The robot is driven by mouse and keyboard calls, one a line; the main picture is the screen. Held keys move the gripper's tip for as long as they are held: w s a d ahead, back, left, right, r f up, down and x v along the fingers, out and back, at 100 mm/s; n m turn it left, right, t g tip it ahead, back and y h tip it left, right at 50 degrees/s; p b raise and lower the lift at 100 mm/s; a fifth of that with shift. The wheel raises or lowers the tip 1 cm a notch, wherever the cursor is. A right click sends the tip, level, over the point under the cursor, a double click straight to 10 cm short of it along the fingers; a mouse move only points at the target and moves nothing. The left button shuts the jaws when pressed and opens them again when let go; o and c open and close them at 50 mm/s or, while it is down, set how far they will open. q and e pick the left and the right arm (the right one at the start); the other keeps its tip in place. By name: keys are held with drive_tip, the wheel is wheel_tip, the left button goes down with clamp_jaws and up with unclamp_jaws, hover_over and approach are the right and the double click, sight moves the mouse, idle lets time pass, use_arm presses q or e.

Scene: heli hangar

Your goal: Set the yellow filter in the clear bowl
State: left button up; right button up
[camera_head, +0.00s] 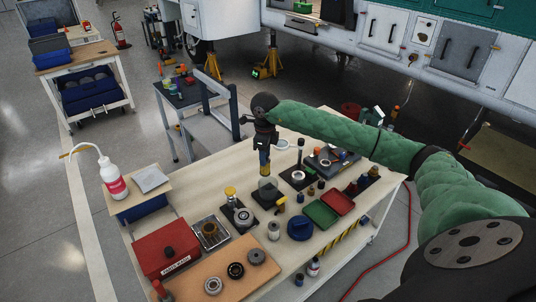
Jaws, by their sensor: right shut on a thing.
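My right gripper (264,154) reaches in from the right on the green-sleeved arm and points down over the workbench. It is shut on the yellow filter (264,168), whose lower part shows below the fingers. A clear bowl (267,184), small and see-through, stands on a dark square pad (268,198) just under the filter. The filter and the bowl's top are very close in the picture; I cannot tell whether they touch. My left gripper is not in view.
The workbench (207,184) is crowded. A yellow-topped part (230,192) stands left of the bowl, with a green tray (320,214) and a red tray (339,202) to the right. A red box (160,248) and a white bottle (113,180) are at left.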

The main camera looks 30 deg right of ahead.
sight(268, 157)
drive_tip(key=shift+d+f+m, duration=0.1)
drive_tip(key=shift+d+m, duration=0.45)
drive_tip(key=shift+m, duration=0.05)
drive_tip(key=shift+f, duration=0.15)
drive_tip(key=shift+d+f, duration=0.1)
drive_tip(key=shift+f, duration=0.35)
drive_tip(key=shift+f+b, duration=0.35)
drive_tip(key=shift+f, duration=1.35)
drive_tip(key=shift+f+b, duration=0.2)
drive_tip(key=shift+b, duration=0.4)
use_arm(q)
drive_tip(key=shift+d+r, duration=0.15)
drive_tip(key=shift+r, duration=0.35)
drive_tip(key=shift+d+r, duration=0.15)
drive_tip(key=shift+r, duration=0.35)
